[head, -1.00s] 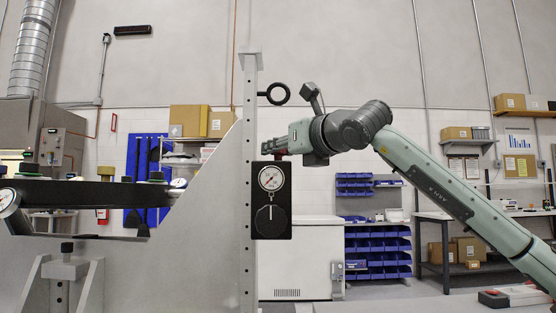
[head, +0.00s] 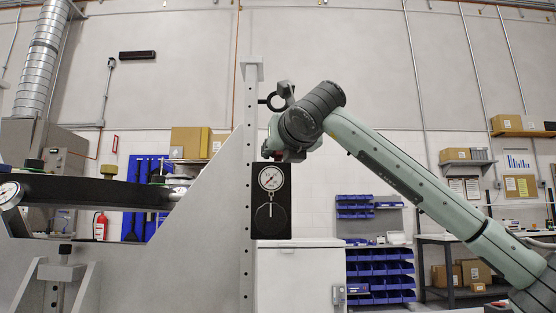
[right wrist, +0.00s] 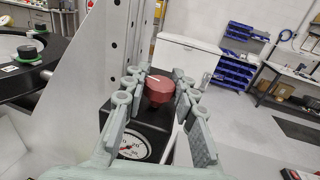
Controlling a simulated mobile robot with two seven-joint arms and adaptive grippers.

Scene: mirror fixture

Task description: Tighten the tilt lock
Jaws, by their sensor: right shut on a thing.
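A black box (head: 258,213) is fixed to the upright perforated post, with a round white gauge (head: 271,178) and a black dial with a white line below it. In the right wrist view, a dark red knob (right wrist: 159,90) with a white mark sits on top of the box. My right gripper (right wrist: 158,83) has its fingers on both sides of this knob and is shut on it. In the head view my right gripper (head: 286,153) is above the box, its fingers mostly hidden by my wrist. My left gripper is not in view.
The grey post (head: 248,125) and sloped plate (head: 200,215) stand left of the box. A black ring (head: 280,97) juts from the post just above my wrist. A large dark-rimmed fixture (head: 95,192) lies left. Blue bins (head: 378,275) and a white cabinet stand behind.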

